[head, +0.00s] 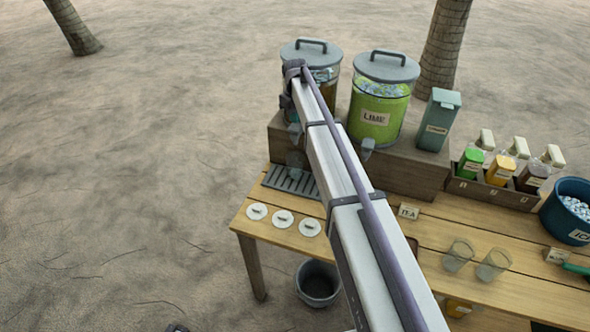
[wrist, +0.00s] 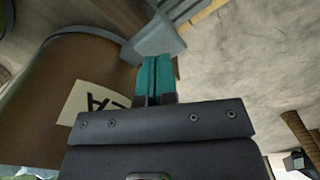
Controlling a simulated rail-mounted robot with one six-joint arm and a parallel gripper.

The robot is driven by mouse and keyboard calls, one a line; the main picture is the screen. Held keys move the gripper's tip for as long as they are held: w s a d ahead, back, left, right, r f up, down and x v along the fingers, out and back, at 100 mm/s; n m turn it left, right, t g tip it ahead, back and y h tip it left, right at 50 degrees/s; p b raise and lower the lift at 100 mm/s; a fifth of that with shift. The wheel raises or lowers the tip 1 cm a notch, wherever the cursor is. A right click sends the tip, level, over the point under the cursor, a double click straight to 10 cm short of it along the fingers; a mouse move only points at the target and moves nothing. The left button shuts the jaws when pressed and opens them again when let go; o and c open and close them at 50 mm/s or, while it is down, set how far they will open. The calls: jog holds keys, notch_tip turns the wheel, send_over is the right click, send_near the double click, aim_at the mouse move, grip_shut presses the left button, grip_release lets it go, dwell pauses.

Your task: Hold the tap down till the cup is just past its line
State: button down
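The left drink dispenser (head: 330,90) has a grey lid and brown contents and is partly hidden by my arm. In the wrist view its brown jar (wrist: 50,95) fills the left side, with a partly covered pale label ending in "EA". A grey tap (wrist: 160,40) juts from the jar. My gripper (wrist: 156,60) has its teal fingers together with nothing between them; the tips are at the tap, touching or very close. In the head view a clear cup (head: 296,160) appears under this tap, on the drip tray (head: 285,183). Its line and fill level cannot be made out.
A green LIME dispenser (head: 378,110) stands right of my arm on the wooden riser (head: 410,172). Two empty cups (head: 458,256) stand at the front right. Three white discs (head: 283,219) lie front left. A bottle caddy (head: 490,190) and blue ice tub (head: 568,212) are at right.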

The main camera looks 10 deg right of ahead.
aim_at(295, 127)
jog(key=shift+f+b, duration=1.6)
jog(key=shift+r, duration=0.1)
dwell(4.4)
notch_tip(295, 127, up, 7)
jog(key=p, duration=0.7)
jog(key=shift+r+p, duration=0.2)
jog(key=shift+p, duration=0.1)
jog(key=shift+f, duration=0.2)
